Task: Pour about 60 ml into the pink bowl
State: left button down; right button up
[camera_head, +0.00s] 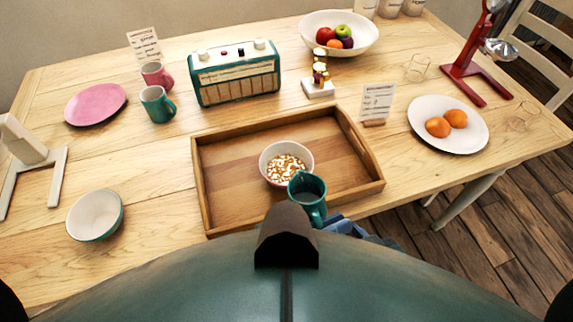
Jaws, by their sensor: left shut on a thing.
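The pink bowl (266,172) stands in the wooden tray and holds pale liquid with brown cereal pieces. A teal jug (306,190) is just to the right of and in front of it, overlapping its edge in the picture; I cannot tell whether they touch. The jug looks near upright, with its handle towards me; what is inside is too dark to tell. My left gripper (328,222) is at the jug's handle, shut on it and partly hidden by the jug and my body. My right gripper is not in view.
The wooden tray (222,207) is otherwise clear. A teal-outside bowl (95,215) stands at left, with a pink plate (95,104) and two mugs behind. A radio (236,75), a card stand (376,104) and a plate of oranges (470,136) surround the tray.

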pick_arm(q)
jog(key=shift+s+d+f+m, duration=0.1)
jog(key=shift+s+f+m, duration=0.35)
jog(key=shift+m, duration=0.25)
